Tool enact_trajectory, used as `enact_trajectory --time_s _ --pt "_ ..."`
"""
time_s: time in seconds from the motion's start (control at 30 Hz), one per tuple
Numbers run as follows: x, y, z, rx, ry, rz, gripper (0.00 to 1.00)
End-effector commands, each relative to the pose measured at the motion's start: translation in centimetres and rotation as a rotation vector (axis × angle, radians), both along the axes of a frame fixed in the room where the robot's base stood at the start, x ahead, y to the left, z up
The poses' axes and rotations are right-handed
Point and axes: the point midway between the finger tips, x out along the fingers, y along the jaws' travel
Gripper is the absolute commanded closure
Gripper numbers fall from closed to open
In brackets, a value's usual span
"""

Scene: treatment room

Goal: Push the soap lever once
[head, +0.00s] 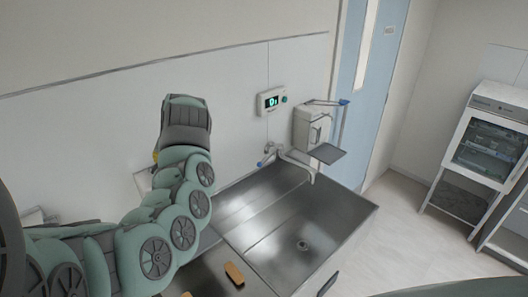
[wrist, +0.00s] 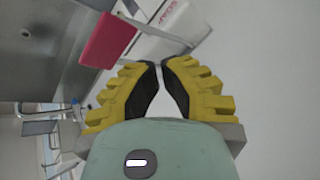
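In the wrist view a white dispenser (wrist: 172,14) with red lettering, hard to read, and a pink tray (wrist: 106,40) lies just beyond my gripper (wrist: 159,65). A thin pale bar, perhaps its lever, crosses close to the fingertips; I cannot tell whether they touch it. The yellow fingers with black pads converge, their tips almost together, with nothing visibly held. In the head view my arm hides most of the gripper and the wall behind it. A second white dispenser (head: 309,126), with a blue-tipped lever (head: 343,102) and grey tray (head: 328,153), hangs right of the sink tap.
A steel sink (head: 303,246) with a tap (head: 297,165) is below and right of my arm. A wooden-backed brush (head: 234,273) lies at its near edge. A small display (head: 271,101) is on the wall. A glass-front cabinet (head: 492,140) stands right; floor before it is clear.

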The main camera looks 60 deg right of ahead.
Motion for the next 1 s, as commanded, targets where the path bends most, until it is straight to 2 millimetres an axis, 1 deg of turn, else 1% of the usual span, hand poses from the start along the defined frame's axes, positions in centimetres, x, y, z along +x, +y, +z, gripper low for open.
enact_trajectory --time_s 0.63,1.0 --pt "0.04 0.04 -0.03 -0.001 0.0 0.001 1.0" --pt "-0.21 0.04 -0.84 -0.001 -0.001 0.0 1.0"
